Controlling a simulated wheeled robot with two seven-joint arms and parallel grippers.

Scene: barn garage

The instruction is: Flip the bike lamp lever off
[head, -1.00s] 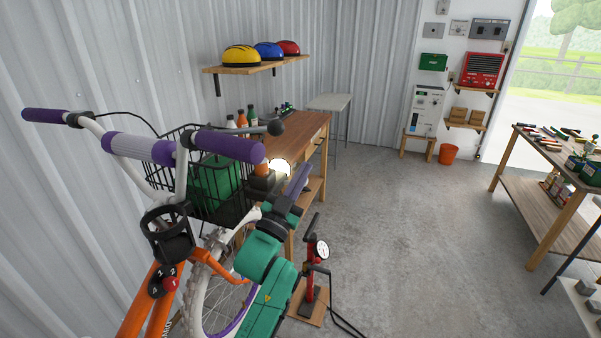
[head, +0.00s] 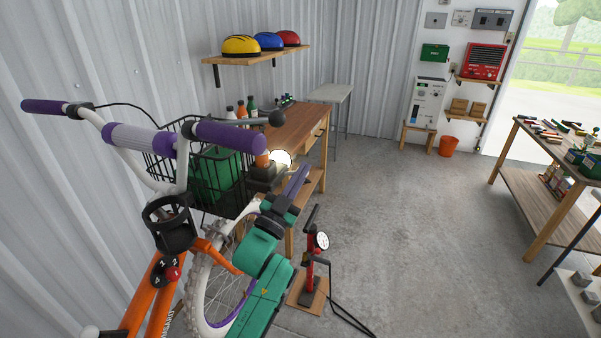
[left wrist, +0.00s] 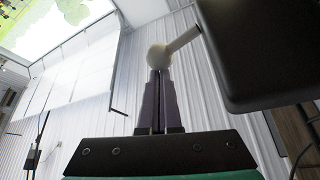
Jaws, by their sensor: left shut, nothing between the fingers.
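The bike lamp (head: 262,174) sits in front of the wire basket in the head view, and its front glows bright. In the left wrist view the dark lamp body (left wrist: 270,55) fills the upper right. Its lever (left wrist: 184,39) sticks out to the left and ends in a pale round knob (left wrist: 159,55). My left gripper (head: 302,170) has purple fingers, shut and empty, just right of the lamp. In the left wrist view its fingertips (left wrist: 158,72) line up with the knob; I cannot tell whether they touch. The lever is not clear in the head view. My right gripper is not in view.
The bike's handlebar (head: 140,140) and wire basket (head: 185,160) stand close on the left. A workbench (head: 290,125) is behind the lamp. A red floor pump (head: 309,275) stands to the right of my left arm. The concrete floor (head: 400,220) further right is clear.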

